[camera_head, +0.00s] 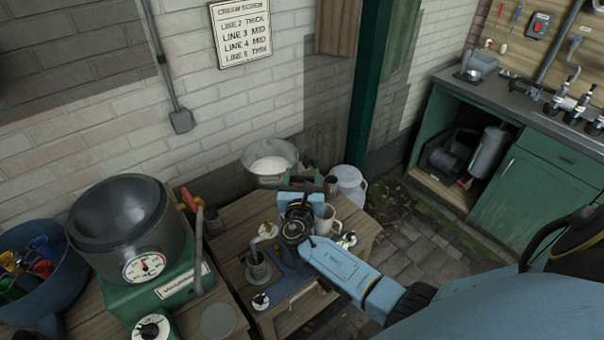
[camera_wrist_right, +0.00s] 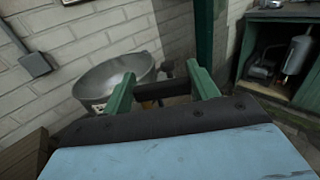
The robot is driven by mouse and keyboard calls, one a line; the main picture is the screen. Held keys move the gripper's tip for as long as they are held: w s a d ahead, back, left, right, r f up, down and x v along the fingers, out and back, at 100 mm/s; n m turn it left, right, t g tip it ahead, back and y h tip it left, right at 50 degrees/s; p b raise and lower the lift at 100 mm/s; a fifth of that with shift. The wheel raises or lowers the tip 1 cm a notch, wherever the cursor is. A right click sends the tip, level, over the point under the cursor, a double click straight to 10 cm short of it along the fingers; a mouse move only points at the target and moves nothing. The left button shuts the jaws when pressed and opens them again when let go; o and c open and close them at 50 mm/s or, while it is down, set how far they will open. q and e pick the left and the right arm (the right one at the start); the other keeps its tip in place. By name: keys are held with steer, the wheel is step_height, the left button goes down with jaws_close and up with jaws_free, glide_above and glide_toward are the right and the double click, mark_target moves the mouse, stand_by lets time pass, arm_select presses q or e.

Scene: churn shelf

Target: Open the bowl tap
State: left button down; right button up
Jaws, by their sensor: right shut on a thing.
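My right gripper (camera_head: 305,176) reaches to the bowl's right side, with the blue arm coming in from the lower right. In the wrist view, its two green fingers (camera_wrist_right: 163,90) stand on either side of a dark bar, which I take to be the bowl tap (camera_wrist_right: 164,88); the gripper is shut on it. The tap's body is mostly hidden by the gripper. My left gripper is not in view.
A green-based machine with a dark drum and dial (camera_head: 145,262) stands on the left, beside a blue tub (camera_head: 40,298) of coloured cups. A white mug (camera_head: 326,222) is close to my right gripper. A milk can (camera_head: 352,182) stands behind; a green counter (camera_head: 535,180) is at right.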

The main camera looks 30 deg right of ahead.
steer(key=m+g+h+b, duration=0.1)
steer(key=m+g+h, duration=0.1)
steer(key=m+g+h+b, duration=0.1)
steer(key=g+h, duration=0.1)
steer(key=shift+s+a+f+m+b, duration=0.2)
steer(key=shift+a+m+b, duration=0.1)
steer(key=shift+a+m, duration=0.1)
steer(key=m+g+h+b, duration=0.1)
steer(key=g, duration=0.1)
steer(key=m+g+h+b, duration=0.1)
steer(key=g+b, duration=0.1)
steer(key=m+g+b, duration=0.1)
steer(key=m+g, duration=0.1)
steer(key=shift+s+a+h+b, duration=0.2)
steer(key=shift+a+h+b, duration=0.1)
steer(key=shift+h+b, duration=0.1)
steer(key=shift+s+a+r+m+g+h+b, duration=0.1)
steer(key=shift+r+m+g+h+b, duration=0.05)
steer(key=shift+m+g+b, duration=0.6)
steer(key=shift+a+r+m+g+h+b, duration=0.15)
steer(key=shift+m+g+b, duration=0.3)
steer(key=shift+g, duration=0.5)
steer(key=shift+d, duration=0.1)
steer(key=o, duration=1)
step_height(320, 180, up, 10)
steer(key=shift+p, duration=1.1)
